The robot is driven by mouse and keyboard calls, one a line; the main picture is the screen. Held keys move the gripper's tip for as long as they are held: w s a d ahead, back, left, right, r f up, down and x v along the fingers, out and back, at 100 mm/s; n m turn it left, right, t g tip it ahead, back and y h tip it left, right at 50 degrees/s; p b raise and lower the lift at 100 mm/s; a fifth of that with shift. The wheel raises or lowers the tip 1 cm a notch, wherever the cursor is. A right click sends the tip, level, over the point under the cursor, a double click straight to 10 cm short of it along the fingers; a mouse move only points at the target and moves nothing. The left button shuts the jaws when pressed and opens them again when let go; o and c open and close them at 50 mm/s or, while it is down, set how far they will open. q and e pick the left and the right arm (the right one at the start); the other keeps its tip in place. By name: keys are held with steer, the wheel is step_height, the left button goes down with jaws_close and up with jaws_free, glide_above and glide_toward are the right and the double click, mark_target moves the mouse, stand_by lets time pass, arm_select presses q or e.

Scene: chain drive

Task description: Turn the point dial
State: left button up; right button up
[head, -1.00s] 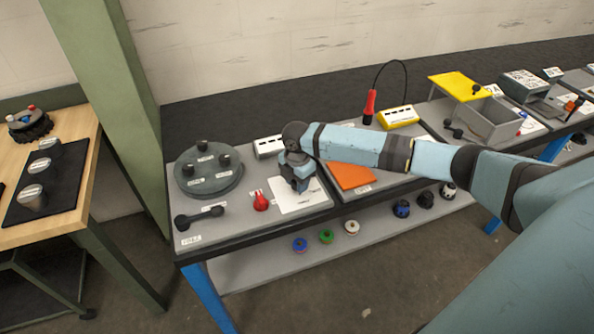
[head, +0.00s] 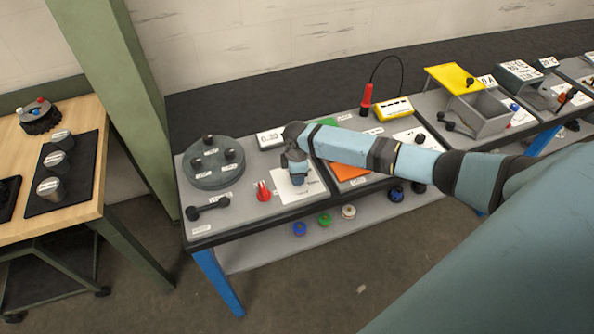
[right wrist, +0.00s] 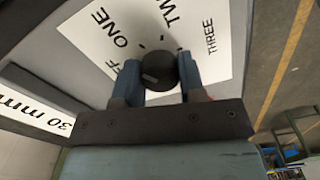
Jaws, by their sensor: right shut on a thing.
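The point dial (right wrist: 158,72) is a round black knob on a white sheet (right wrist: 92,28) printed with ONE, TWO and THREE, plus a partly hidden word ending in F. In the right wrist view my right gripper (right wrist: 157,80) is shut on the dial, one blue-grey finger on each side. A pale mark shows on the knob's face, towards its lower left. In the head view the right gripper (head: 298,178) points down over the white sheet (head: 287,192) and hides the dial. My left gripper is in neither view.
On the same bench, a red knob (head: 263,192) stands just left of the sheet, with a round grey plate (head: 213,175) bearing black knobs behind it. A small display (head: 271,138) is behind the gripper. An orange plate (head: 347,172) lies to the right.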

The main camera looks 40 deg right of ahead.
stand_by(0.4)
steer(key=o, duration=0.9)
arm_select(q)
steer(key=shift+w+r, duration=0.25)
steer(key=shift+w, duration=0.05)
arm_select(e)
steer(key=shift+o, duration=0.2)
steer(key=shift+r, duration=0.1)
arm_select(q)
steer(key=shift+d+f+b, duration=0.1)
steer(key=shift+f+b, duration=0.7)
steer(key=shift+b, duration=0.05)
arm_select(e)
step_height(320, 180, up, 14)
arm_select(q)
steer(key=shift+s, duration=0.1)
arm_select(e)
steer(key=shift+f, duration=0.25)
